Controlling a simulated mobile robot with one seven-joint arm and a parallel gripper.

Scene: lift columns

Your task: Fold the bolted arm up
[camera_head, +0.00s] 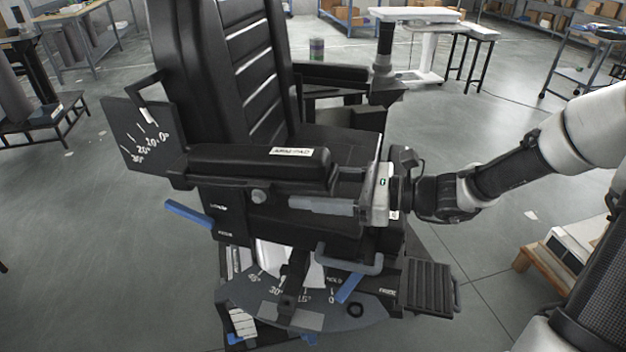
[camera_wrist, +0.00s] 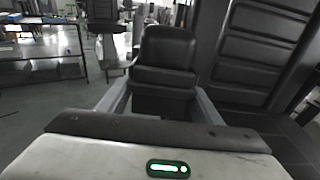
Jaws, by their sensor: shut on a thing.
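The arm of the black chair is a long padded armrest (camera_head: 230,165) with a white label on top. It lies about level along the near side of the seat. My gripper (camera_head: 318,192) reaches in from the right at its front end. In the wrist view a black padded block (camera_wrist: 165,78) sits between my two fingers (camera_wrist: 160,100). My gripper is shut on the arm. Bolts are not clear in either view.
A dark angle plate (camera_head: 140,140) stands at the arm's rear. The tall backrest (camera_head: 225,70) rises behind. Below are blue levers (camera_head: 190,214), a grey angle-marked plate (camera_head: 290,300) and a black pedal (camera_head: 430,285).

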